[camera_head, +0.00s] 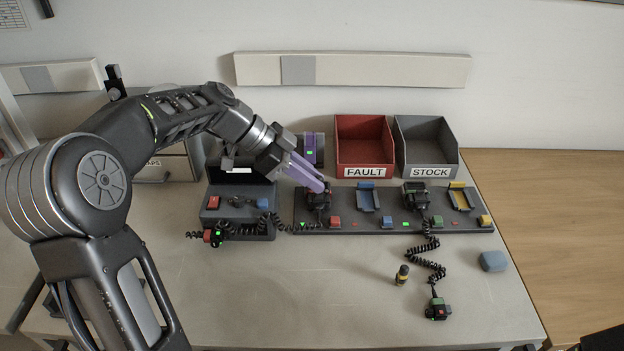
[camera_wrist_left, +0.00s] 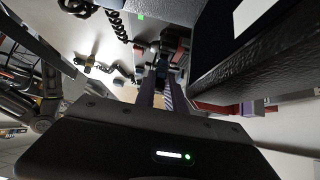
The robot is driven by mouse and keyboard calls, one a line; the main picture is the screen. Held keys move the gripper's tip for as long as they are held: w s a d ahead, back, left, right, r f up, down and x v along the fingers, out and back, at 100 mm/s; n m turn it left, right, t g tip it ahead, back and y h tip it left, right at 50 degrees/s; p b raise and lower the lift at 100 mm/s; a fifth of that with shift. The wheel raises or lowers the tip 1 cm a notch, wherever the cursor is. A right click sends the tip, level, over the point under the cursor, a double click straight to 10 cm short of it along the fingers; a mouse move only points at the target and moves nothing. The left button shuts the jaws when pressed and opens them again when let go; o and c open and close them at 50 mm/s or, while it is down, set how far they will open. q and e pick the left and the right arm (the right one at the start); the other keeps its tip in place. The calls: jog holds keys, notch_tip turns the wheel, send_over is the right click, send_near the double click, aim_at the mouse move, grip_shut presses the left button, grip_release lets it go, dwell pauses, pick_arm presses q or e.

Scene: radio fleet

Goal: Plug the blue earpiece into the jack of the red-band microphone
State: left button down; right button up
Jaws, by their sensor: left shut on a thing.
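My left gripper (camera_head: 322,187), with purple fingers, reaches down to the left end of the dark rack. It is shut on a dark unit with a little red on it (camera_head: 318,201), in or just over the first bay; the fingers partly hide it. In the left wrist view the fingers (camera_wrist_left: 163,88) point at dark and red parts. A small blue piece (camera_head: 262,203), perhaps the blue earpiece, sits in that case. My right gripper is not in view.
The rack (camera_head: 350,228) has coloured bays. Red FAULT bin (camera_head: 364,144) and grey STOCK bin (camera_head: 427,145) stand behind it. The front-middle table is clear.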

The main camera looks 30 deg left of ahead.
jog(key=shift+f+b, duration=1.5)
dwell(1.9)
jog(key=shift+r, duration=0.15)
